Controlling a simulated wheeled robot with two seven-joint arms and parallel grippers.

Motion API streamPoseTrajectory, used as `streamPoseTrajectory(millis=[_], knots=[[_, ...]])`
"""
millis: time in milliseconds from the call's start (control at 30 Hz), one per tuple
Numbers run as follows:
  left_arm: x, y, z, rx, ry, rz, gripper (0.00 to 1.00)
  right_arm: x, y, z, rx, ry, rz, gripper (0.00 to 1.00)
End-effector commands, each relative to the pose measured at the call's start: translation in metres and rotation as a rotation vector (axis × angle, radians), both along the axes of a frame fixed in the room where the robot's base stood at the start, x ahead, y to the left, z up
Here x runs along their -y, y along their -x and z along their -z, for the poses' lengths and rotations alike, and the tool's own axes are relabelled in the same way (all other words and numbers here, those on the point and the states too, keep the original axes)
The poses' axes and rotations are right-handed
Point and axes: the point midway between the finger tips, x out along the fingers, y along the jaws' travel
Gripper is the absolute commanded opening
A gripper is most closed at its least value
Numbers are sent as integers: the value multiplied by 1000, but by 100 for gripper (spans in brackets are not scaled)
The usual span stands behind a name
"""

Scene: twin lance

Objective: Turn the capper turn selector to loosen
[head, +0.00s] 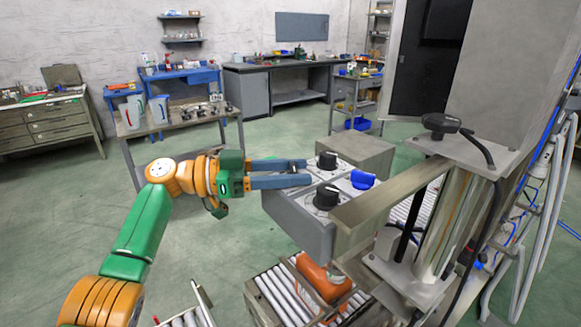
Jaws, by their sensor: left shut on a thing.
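The capper's control box (300,223) is a grey box with a pale top plate that carries knobs. A black knob (327,160) stands at its far side, another black knob (325,197) at its near side, and a blue knob (362,180) at its right. I cannot read any labels or settings. My left gripper (308,172) reaches in from the left, its two blue-grey fingers over the left part of the plate, with the tips close to the black knobs. It is shut on a knob there, but the fingers hide the grip. My right gripper is not in view.
A metal beam (385,198) crosses just right of the box, beside the capper's column (450,222). A roller conveyor with an orange bottle (322,278) lies below. A bench (175,122) with pitchers stands behind my left arm. The green floor at left is clear.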

Motion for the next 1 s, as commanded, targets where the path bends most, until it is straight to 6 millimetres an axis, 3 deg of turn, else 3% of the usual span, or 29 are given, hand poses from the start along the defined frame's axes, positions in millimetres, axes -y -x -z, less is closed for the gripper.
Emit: streamPoseTrajectory(millis=[567, 600, 667, 1000], knots=[[1, 1, 4, -5, -9, 21, 0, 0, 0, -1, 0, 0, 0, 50], [1, 1, 4, -5, -9, 21, 61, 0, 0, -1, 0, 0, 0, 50], [1, 0, 4, -4, -8, 20, 77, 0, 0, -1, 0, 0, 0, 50], [-5, 0, 3, -2, -4, 15, 80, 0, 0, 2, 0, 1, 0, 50]])
